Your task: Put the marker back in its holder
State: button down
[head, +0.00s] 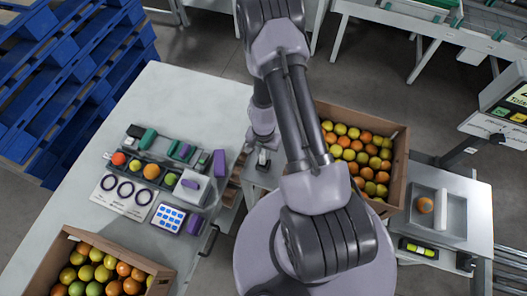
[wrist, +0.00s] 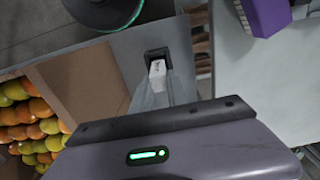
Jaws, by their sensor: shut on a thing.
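My gripper (wrist: 156,62) is shut on a small white piece (wrist: 157,72), which looks to be the marker; only a short part of it shows between the dark fingertips. In the head view my gripper (head: 262,159) hangs over the narrow grey surface between the left table and the upper fruit crate. I cannot tell the marker's holder for sure. Dark green racks (head: 149,138) and a white block with a purple insert (head: 191,187) stand on the left table, apart from my gripper.
The left table (head: 195,95) also carries a sheet with dark rings (head: 124,191), a blue-keyed pad (head: 169,218) and a purple block (head: 219,163). Fruit crates stand upper right (head: 399,158) and lower left (head: 148,265). A yellow-green item (head: 420,249) lies on the right stand. The left table's far part is clear.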

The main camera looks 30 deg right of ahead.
jog(key=shift+f+b, duration=0.75)
jog(key=shift+f, duration=0.05)
jog(key=c, duration=1.2)
grip_release()
jog(key=c, duration=0.3)
jog(key=shift+c, duration=0.2)
notch_tip(320, 180, up, 7)
jog(key=p, duration=0.7)
jog(key=shift+r, duration=0.1)
